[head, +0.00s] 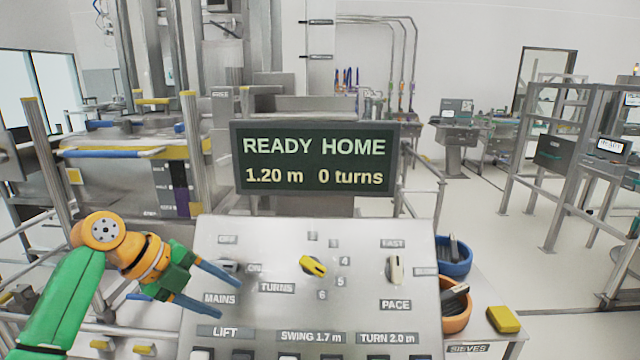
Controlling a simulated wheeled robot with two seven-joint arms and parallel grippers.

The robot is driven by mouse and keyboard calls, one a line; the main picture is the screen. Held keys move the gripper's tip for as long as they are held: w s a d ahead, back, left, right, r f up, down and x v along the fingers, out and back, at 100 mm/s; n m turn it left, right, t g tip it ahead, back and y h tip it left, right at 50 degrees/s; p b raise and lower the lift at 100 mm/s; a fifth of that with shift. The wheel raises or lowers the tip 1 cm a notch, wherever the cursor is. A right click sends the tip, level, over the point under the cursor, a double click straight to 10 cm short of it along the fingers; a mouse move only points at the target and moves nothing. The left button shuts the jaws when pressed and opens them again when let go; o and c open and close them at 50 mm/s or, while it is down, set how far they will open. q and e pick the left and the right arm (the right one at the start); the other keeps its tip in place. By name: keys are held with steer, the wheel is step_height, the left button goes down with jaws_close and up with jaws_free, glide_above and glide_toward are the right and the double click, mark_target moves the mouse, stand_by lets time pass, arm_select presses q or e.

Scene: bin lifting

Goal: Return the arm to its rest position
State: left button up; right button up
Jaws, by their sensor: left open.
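My left gripper (228,290) is open, with its two blue fingers apart and nothing between them. It is over the left part of the grey control panel (350,295), just left of and below the MAINS knob (228,267). I cannot tell whether the fingers touch the panel. The green and orange left arm (97,262) comes in from the lower left. The display (315,160) reads READY HOME, 1.20 m, 0 turns. My right gripper is not in view.
A blue bowl (453,256) and an orange bowl (456,308) stand right of the panel, near a yellow block (503,319) on a white surface marked SIEVES. Metal rails and posts stand at the left.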

arm_select(q)
steer(key=s+d+f+n+g+y, duration=0.1)
steer(key=s+d+f+n+y, duration=0.3)
steer(key=f, duration=0.7)
steer(key=s+d+f+n+h, duration=0.15)
steer(key=s+f+n, duration=0.35)
steer(key=f, duration=0.6)
steer(key=s+a+f+n+y, duration=0.2)
steer(key=s+n, duration=0.6)
steer(key=s, duration=0.1)
steer(key=s+a+f+n+y, duration=0.1)
steer(key=s+f+n+y, duration=0.1)
steer(key=s+n, duration=0.65)
step_height(320, 180, down, 17)
steer(key=s+g, duration=0.1)
steer(key=s, duration=0.2)
steer(key=s+a+f+m+g, duration=0.1)
steer(key=s+a+f, duration=0.1)
steer(key=s+f, duration=0.8)
steer(key=shift+s+a+f, duration=0.2)
steer(key=shift+s+a, duration=0.1)
steer(key=shift+s, duration=0.6)
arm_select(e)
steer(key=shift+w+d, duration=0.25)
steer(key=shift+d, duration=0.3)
